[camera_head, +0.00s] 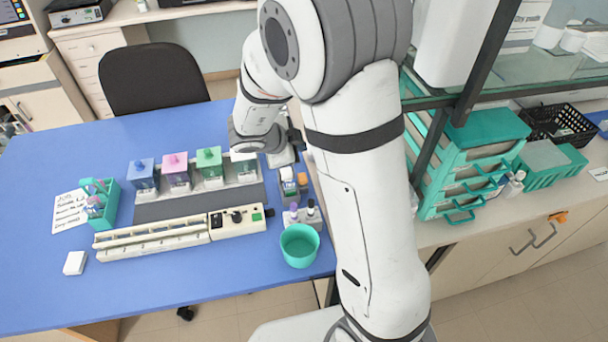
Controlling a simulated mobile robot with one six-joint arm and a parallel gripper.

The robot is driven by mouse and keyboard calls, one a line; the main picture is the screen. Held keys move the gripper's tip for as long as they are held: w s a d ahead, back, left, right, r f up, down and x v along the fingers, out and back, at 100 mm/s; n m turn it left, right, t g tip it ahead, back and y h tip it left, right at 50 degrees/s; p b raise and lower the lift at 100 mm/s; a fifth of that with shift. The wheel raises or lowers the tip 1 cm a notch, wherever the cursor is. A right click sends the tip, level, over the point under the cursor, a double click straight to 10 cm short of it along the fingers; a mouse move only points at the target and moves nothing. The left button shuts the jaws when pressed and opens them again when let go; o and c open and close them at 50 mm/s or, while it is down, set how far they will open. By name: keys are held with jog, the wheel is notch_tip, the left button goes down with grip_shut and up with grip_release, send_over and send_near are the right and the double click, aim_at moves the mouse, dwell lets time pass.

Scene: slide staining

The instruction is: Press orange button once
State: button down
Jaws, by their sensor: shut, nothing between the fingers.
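A small orange piece (302,179) shows at the right end of the staining row, beside a white-topped grey holder (289,187). I cannot tell for certain whether it is a button or a cap. A beige control box (236,224) with dark knobs and a small green spot stands in front of the jars; no clear orange button shows on it. My gripper (290,148) is just behind the orange piece, apart from it as far as I can see. It is shut and empty. Its fingertips are small and partly hidden by my arm.
Blue, pink and green-lidded jars (209,160) stand in a row left of my gripper. A teal cup (299,246) and small bottles stand in front. A teal rack (98,205) is at left.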

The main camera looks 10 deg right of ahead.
jog(key=shift+f, duration=0.1)
jog(key=b, duration=0.8)
send_over(304, 175)
jog(key=s+a, duration=0.1)
jog(key=a, duration=0.1)
jog(key=f, duration=0.6)
jog(key=shift+d+f, duration=0.2)
jog(key=shift+f, duration=0.1)
jog(key=shift+f+b, duration=0.55)
jog(key=shift+f, duration=0.45)
jog(key=shift+f, duration=0.4)
jog(key=shift+s+f+b, duration=0.1)
jog(key=shift+f+b, duration=0.25)
jog(key=shift+f, duration=0.45)
dwell(0.8)
jog(key=shift+r, duration=0.1)
jog(key=shift+r+p, duration=1.15)
jog(key=shift+p, duration=0.3)
